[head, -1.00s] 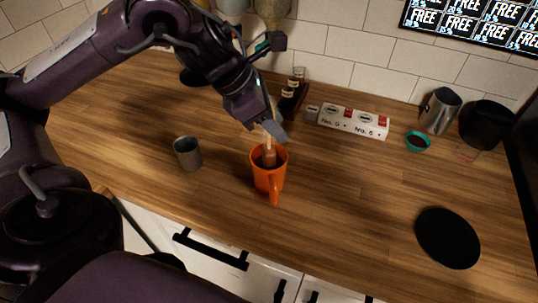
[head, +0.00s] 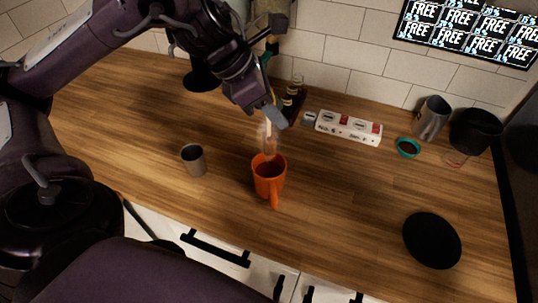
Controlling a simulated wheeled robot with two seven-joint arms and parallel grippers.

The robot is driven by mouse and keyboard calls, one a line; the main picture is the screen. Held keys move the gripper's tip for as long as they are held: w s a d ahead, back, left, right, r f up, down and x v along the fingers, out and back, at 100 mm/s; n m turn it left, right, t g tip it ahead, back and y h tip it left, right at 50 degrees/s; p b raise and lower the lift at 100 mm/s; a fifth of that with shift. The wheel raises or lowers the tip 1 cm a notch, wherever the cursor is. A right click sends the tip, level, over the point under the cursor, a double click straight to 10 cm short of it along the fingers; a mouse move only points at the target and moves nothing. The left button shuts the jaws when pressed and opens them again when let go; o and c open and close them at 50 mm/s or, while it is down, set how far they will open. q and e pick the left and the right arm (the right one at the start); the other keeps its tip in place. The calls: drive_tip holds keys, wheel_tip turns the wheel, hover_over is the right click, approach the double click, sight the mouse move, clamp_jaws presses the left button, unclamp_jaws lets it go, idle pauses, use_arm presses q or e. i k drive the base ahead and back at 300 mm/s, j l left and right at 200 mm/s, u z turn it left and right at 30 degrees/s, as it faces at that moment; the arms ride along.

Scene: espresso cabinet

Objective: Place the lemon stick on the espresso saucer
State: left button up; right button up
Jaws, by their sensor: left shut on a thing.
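My left gripper (head: 273,114) is shut on the lemon stick (head: 268,130), a thin pale stick that points down above the orange mug (head: 268,186). Its lower end is blurred by what looks like steam, so I cannot tell whether it is clear of the mug's rim. The mug holds a dark liquid. A flat black disc (head: 432,241), which looks like the espresso saucer, lies empty on the counter at the right. My right gripper is not in view.
A small grey cup (head: 193,160) stands left of the mug. Behind are dark bottles (head: 293,97) and a white box (head: 348,128). A teal bowl (head: 408,147), a metal pitcher (head: 431,118) and a black container (head: 475,131) stand at back right. The counter between mug and disc is clear.

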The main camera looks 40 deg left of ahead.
sight(445, 242)
drive_tip(key=k, duration=1)
